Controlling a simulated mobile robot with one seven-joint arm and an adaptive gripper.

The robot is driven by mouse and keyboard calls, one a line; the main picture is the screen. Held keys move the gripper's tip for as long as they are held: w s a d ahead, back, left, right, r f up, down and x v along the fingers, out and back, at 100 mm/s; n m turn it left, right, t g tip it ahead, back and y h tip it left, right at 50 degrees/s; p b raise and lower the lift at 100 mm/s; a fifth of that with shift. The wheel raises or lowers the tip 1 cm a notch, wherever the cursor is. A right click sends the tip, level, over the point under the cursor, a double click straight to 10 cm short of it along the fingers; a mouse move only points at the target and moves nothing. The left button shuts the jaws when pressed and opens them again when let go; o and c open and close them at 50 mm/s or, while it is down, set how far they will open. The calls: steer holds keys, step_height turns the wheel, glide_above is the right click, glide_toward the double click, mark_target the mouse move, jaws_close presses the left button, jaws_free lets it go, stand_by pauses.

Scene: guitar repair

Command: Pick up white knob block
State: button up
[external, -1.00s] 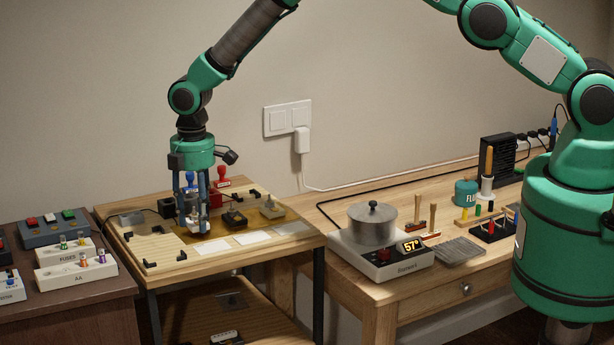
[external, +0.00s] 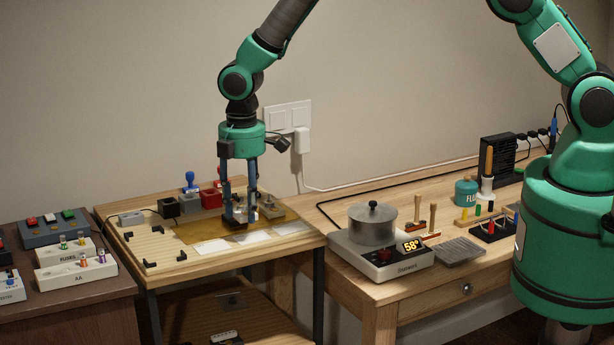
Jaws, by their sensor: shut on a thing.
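My gripper (external: 240,214) points straight down over the right part of the brown mat (external: 205,246) on the small wooden table. Its fingers are shut on a small dark block with a pale top, seemingly the white knob block (external: 252,213). The fingers hide most of it. It is low, at mat level; I cannot tell whether it touches the mat. A greyish block with a knob (external: 270,207) stands just behind and to the right of my fingers.
Black (external: 168,208) and red (external: 211,198) blocks and a blue-handled stamp (external: 190,181) stand at the table's back. White cards (external: 250,238) lie in front of my gripper. Black corner brackets (external: 152,262) sit at the front left. A pot (external: 372,224) on a hotplate is to the right.

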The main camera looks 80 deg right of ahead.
steer(key=shift+s+r, duration=0.2)
steer(key=shift+s, duration=2.1)
